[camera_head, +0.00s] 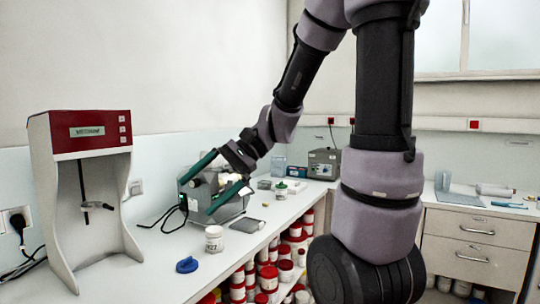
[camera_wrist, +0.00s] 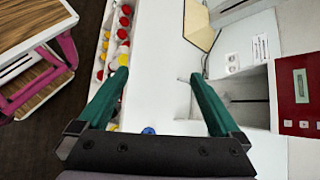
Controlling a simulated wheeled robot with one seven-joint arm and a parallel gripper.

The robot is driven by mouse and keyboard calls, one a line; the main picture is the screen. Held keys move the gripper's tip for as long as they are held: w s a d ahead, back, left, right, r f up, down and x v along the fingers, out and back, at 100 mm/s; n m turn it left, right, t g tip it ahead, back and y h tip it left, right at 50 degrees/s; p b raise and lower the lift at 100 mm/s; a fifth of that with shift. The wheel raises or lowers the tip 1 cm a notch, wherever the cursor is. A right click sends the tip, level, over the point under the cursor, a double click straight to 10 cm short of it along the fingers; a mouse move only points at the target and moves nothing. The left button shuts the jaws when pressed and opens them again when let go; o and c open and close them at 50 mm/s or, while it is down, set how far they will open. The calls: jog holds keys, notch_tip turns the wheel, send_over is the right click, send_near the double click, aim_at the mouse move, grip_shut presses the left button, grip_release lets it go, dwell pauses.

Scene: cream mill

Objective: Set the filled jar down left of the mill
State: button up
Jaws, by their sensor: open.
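A white jar (camera_head: 214,239) with a dark-lettered label stands upright on the counter, near its front edge. Its contents cannot be seen. The grey machine (camera_head: 232,207), apparently the mill, stands behind and partly hidden by my gripper (camera_head: 197,197). The jar is in front of this machine in the head view. My gripper is open, its green fingers wide apart above the counter and apart from the jar. In the wrist view nothing is held between the fingers of my gripper (camera_wrist: 160,73), and I cannot make out the jar there.
A red-and-white stirring machine (camera_head: 92,131) stands at the left. A blue lid (camera_head: 187,265) lies near the counter's front edge. A flat grey piece (camera_head: 246,225) lies right of the jar. Red-lidded containers (camera_head: 268,278) fill shelves below. Counter between stirrer and jar is mostly clear.

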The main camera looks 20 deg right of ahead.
jog(key=s+d+r+n+t+h, duration=0.1)
jog(key=s+d+r+t+h, duration=0.1)
jog(key=d, duration=0.5)
jog(key=s+d+r+n+t+h, duration=0.1)
jog(key=d+r+n+t+h, duration=0.1)
jog(key=d+r+t+h, duration=0.3)
jog(key=shift+s+d+n+t+h, duration=0.3)
jog(key=shift+s+d+t+h, duration=0.1)
jog(key=shift+d+h, duration=0.5)
